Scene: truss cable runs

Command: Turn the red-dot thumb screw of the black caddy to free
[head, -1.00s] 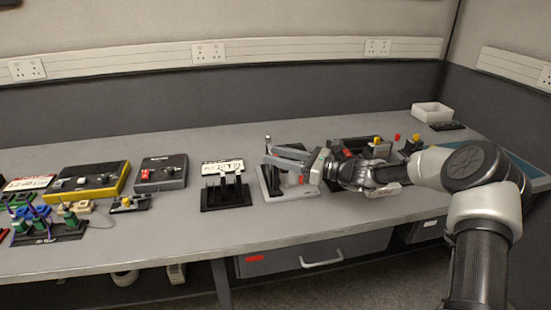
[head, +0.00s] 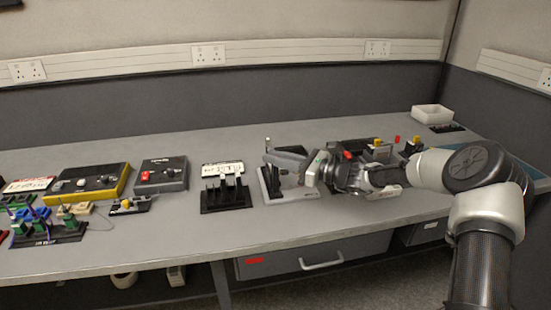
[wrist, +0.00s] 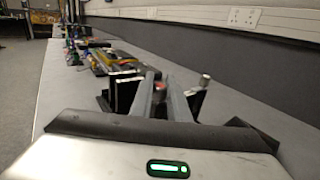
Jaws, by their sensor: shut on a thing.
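The black caddy (head: 270,187), a low dark base with pale edges, sits on the bench left of my wrist. An upright post with a pale top (head: 267,144) stands at its back left, and a grey post with a reddish top (wrist: 205,81) shows in the wrist view. My gripper (head: 280,160) reaches in from the right over the caddy. In the wrist view its fingers (wrist: 160,88) are close together around a small dark, reddish-topped piece (wrist: 159,92), which seems to be the thumb screw. The fingers hide most of it, and its dot's direction cannot be read.
A black rack with upright plates (head: 226,195) stands just left. A grey control box (head: 161,176) and a yellow-edged box (head: 90,186) lie farther left. Units with yellow and red knobs (head: 377,143) stand behind my wrist.

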